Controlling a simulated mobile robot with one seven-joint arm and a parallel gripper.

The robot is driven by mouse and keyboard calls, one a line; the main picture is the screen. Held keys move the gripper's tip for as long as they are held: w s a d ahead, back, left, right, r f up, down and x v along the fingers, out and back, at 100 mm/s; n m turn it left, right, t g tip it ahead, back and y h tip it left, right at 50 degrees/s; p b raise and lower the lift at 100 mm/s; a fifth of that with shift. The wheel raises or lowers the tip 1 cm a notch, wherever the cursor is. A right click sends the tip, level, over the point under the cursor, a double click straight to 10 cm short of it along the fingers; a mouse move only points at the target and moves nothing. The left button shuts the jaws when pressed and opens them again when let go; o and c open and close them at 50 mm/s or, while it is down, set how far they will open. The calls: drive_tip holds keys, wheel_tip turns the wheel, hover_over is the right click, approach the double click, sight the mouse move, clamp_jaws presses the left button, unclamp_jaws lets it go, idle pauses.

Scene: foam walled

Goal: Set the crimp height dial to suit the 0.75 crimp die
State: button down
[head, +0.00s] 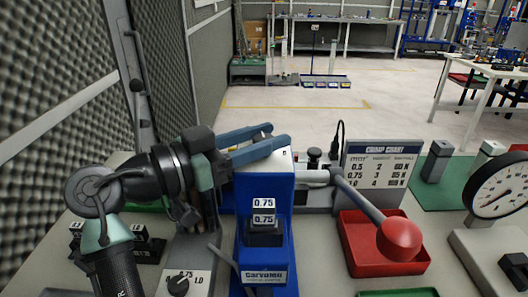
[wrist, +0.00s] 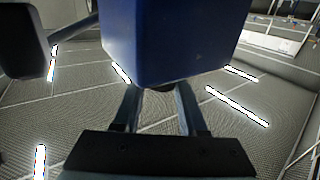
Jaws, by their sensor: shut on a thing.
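The blue crimp press (head: 268,225) stands in the middle of the bench, with "0.75" labels on its front and on the dark die block (head: 264,235). My gripper (head: 279,134) reaches from the left across the press's white-topped head. The crimp chart (head: 377,168) behind lists 0.5, 0.75 and 1.0, with 3 beside 0.75.
A lever with a red ball (head: 399,239) sticks out right of the press over a red tray (head: 360,253). A panel knob (head: 178,286) marked 0.75 and 1.0 sits front left. Dark blocks (head: 146,245) stand left; a round gauge (head: 499,188) stands right.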

drive_tip(key=shift+m+g+h+b, duration=0.65)
drive_tip(key=shift+m+g, duration=0.35)
drive_tip(key=shift+g, duration=0.3)
drive_tip(key=shift+c, duration=2.3)
unclamp_jaws()
drive_tip(key=v, duration=1.3)
drive_tip(key=shift+w+a, duration=0.1)
drive_tip(key=shift+w, duration=0.05)
